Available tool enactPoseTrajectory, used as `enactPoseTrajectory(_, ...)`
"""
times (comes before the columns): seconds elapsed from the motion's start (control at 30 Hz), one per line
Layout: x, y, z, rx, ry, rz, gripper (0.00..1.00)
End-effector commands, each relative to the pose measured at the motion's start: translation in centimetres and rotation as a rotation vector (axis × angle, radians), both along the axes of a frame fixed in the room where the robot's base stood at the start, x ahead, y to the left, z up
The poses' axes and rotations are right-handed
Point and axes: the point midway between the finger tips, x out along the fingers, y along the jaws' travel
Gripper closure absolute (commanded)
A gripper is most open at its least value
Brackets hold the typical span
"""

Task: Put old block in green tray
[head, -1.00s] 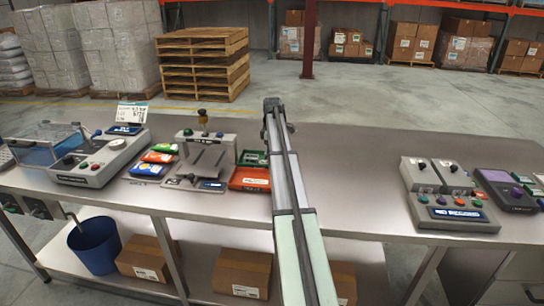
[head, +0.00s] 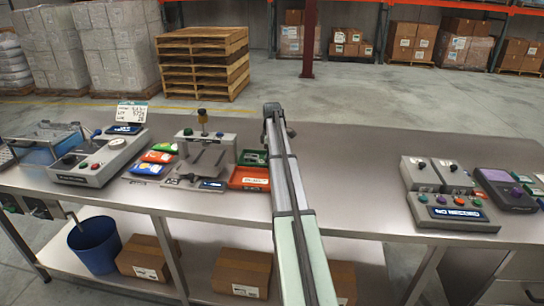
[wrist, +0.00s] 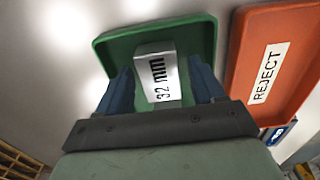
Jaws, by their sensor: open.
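A pale metal block (wrist: 158,76) marked "32 mm" shows in the wrist view, over or in the green tray (wrist: 112,50). The block lies between the two blue fingers of my gripper (wrist: 162,84), which is open. I cannot tell whether either finger touches it. No label in view says which block is the old one. In the head view, the green tray (head: 246,153) stands left of my arm, behind the orange-red tray (head: 249,184). My gripper's fingers are not clear in the head view.
The orange-red tray, labelled REJECT in the wrist view (wrist: 285,40), lies right beside the green tray. Control boxes (head: 450,212) stand at the right; the bench between is clear.

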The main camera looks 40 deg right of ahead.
Motion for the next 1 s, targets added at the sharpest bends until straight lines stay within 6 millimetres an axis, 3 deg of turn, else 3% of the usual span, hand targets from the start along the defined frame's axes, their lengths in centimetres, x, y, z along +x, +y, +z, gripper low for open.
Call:
enactPoseTrajectory(0.27,0.0,0.0,1.5,-0.001,-0.001,0.0,0.32)
enactPoseTrajectory(0.7,0.1,-0.1,9.2,-0.001,-0.001,0.0,0.32)
enactPoseTrajectory(1.0,0.0,0.0,12.1,-0.001,-0.001,0.0,0.32)
